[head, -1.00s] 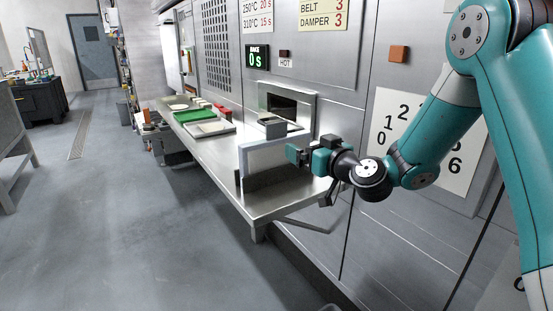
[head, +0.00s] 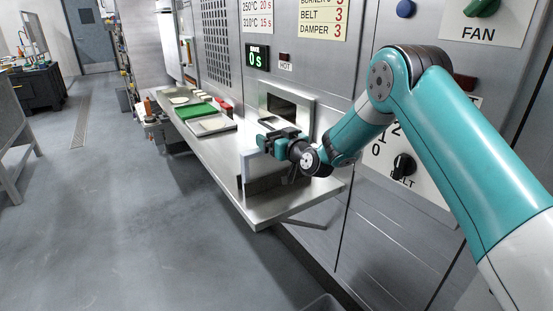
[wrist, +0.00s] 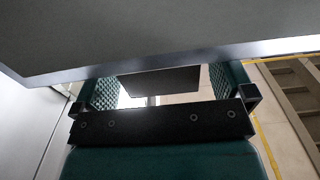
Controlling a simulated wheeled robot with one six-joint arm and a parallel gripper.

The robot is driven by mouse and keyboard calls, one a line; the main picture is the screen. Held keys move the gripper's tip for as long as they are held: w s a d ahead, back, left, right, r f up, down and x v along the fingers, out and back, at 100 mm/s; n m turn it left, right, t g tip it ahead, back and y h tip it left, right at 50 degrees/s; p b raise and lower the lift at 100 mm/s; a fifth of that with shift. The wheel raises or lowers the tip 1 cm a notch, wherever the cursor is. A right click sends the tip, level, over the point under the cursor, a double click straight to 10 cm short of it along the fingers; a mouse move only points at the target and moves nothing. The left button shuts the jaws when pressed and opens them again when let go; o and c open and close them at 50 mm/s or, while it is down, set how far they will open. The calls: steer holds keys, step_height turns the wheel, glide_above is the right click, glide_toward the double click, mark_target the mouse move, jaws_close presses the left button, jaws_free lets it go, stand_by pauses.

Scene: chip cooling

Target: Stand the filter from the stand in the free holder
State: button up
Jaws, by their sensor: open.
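A pale framed panel, which looks like the filter (head: 247,168), stands upright near the front end of the metal shelf. A grey support (head: 268,186) shows at its foot; I cannot tell whether this is the stand or the holder. My gripper (head: 262,143) is at the panel's top edge and hides part of it. In the wrist view the gripper (wrist: 162,88) is open, its two green padded fingers apart. A dark flat piece (wrist: 160,82) shows between them; I cannot tell if it is a handle. A large grey surface with a light edge (wrist: 150,35) spans the top.
The metal shelf (head: 215,155) runs along the machine wall. A framed window opening (head: 282,108) is behind the gripper. The grey floor at left is clear.

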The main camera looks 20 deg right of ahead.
steer(key=shift+w, duration=0.1)
steer(key=shift+c, duration=0.5)
steer(key=c, duration=1.1)
steer(key=shift+c, duration=1)
steer(key=shift+r, duration=0.1)
